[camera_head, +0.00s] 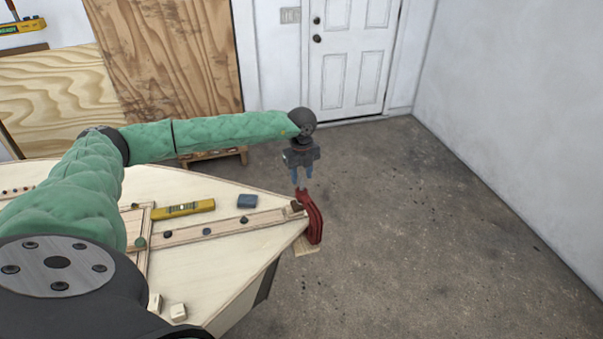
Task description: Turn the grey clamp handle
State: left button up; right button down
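A red clamp (313,218) sits at the pointed tip of the plywood hull (232,257), over its edge. My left gripper (302,186) points down with its blue fingertips right at the top of the clamp. The fingers look close together, but whether they touch or hold anything is too small to tell. I cannot make out the grey handle; the fingertips and clamp top overlap there. My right gripper is not in view.
On the hull lie a yellow level (183,209), a dark blue block (247,201), several dark knobs along a wooden strip, and small wood blocks (178,312). Plywood sheets (170,60) lean on the back wall. The concrete floor (430,220) to the right is clear.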

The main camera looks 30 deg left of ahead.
pick_arm(q)
jog(key=shift+s+d+f, duration=0.1)
jog(key=shift+s+f, duration=0.05)
jog(key=shift+f, duration=0.4)
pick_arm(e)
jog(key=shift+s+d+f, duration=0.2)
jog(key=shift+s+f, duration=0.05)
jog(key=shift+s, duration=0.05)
pick_arm(q)
jog(key=shift+r, duration=0.1)
grip_shut()
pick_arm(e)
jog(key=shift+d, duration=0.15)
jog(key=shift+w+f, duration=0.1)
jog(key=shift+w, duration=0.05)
pick_arm(q)
jog(key=shift+n+b, duration=0.3)
jog(key=shift+b, duration=0.05)
jog(key=n+b, duration=0.4)
jog(key=shift+n+b, duration=0.3)
jog(key=shift+b, duration=0.1)
jog(key=shift+n, duration=0.3)
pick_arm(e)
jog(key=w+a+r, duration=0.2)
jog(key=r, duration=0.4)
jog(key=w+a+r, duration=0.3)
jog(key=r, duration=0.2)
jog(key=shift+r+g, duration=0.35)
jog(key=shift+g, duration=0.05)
